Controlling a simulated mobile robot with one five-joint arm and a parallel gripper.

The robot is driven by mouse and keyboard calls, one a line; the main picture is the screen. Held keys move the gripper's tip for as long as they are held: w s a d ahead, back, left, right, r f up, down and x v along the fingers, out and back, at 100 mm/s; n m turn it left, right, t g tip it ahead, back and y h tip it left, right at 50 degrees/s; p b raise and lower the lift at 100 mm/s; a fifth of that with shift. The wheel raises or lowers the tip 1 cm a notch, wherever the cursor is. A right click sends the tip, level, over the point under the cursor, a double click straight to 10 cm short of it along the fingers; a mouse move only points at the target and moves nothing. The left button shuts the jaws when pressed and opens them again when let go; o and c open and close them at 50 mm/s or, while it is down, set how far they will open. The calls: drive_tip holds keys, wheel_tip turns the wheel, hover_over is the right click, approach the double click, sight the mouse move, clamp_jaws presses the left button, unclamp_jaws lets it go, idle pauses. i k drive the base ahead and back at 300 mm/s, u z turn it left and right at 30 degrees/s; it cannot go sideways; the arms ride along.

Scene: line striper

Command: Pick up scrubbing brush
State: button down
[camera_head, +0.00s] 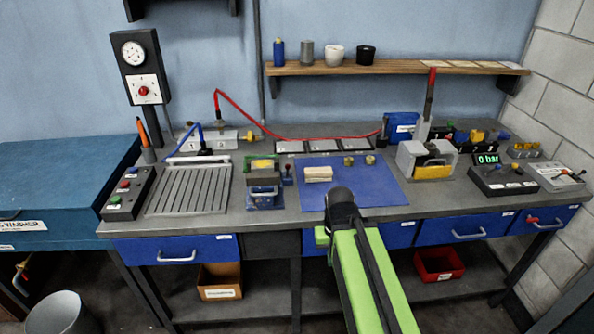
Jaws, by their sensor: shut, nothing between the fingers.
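A small beige block-shaped object (318,174) lies on the blue mat (378,192) in the middle of the workbench; it looks like the scrubbing brush, but its bristles are too small to make out. My green and black arm rises from the bottom of the view, and its dark rounded joint stands in front of the mat's front edge, below and right of the beige object. No gripper fingers show in this view. Nothing of mine visibly touches the beige object.
Two small brass-coloured parts (349,161) lie on the mat right of the beige object. A blue-based device (264,188) stands left of the mat, and a grey and yellow unit (428,162) right of it. A red hose (262,120) arches behind. A shelf (390,68) hangs above.

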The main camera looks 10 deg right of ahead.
sight(323, 173)
drive_tip(key=u, duration=2.5)
drive_tip(key=k, duration=1.1)
drive_tip(key=z, duration=0.8)
drive_tip(key=i, duration=1.7)
drive_tip(key=z, duration=0.05)
